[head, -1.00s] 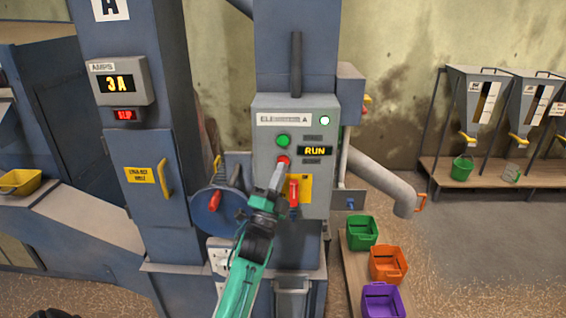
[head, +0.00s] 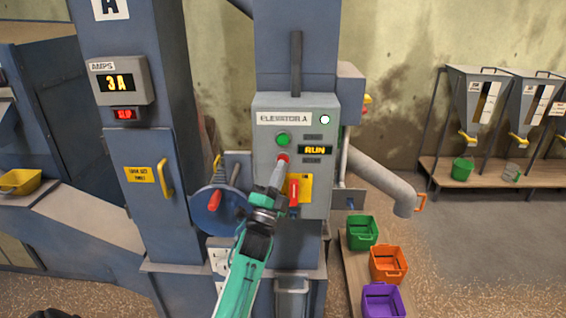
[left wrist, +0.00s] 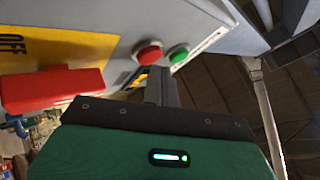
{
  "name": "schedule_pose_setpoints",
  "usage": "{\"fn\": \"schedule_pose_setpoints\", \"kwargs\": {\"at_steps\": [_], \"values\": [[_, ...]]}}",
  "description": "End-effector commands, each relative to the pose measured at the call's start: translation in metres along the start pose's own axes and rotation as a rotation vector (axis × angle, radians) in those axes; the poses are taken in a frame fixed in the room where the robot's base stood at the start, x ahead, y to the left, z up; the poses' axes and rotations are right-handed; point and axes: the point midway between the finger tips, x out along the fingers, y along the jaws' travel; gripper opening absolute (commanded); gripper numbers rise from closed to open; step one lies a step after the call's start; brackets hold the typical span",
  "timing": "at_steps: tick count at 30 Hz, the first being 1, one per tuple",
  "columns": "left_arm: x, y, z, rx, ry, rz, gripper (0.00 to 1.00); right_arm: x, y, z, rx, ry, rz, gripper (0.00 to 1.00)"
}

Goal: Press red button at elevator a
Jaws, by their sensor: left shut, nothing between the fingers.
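The grey control box (head: 264,190), labelled as elevator A, stands in the middle of the head view. Its red button (head: 284,158) sits below a green button (head: 283,140). My left gripper (head: 279,170) is shut and empty, its tip overlapping the lower edge of the red button in the head view. In the left wrist view the red button (left wrist: 148,52) shows just beyond and left of the shut fingers (left wrist: 158,80), with the green button (left wrist: 178,54) to the right. I cannot tell whether the tip touches the red button. My right gripper is not in view.
A display (head: 314,150) reads RUN, with a round lamp (head: 325,119) above it. A red lever (head: 294,192) on a yellow plate is close beside the gripper. A blue wheel (head: 220,210) is to the left. Green, orange and purple bins stand at right.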

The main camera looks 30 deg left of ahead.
Motion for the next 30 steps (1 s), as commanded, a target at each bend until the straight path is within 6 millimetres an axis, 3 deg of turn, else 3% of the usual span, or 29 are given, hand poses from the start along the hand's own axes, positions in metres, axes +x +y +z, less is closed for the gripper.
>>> {"fn": "schedule_pose_setpoints", "kwargs": {"at_steps": [30], "values": [[0.0062, 0.0047, 0.0047, 0.001, 0.000, 0.000, 0.00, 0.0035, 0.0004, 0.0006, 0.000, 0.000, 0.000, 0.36]]}}
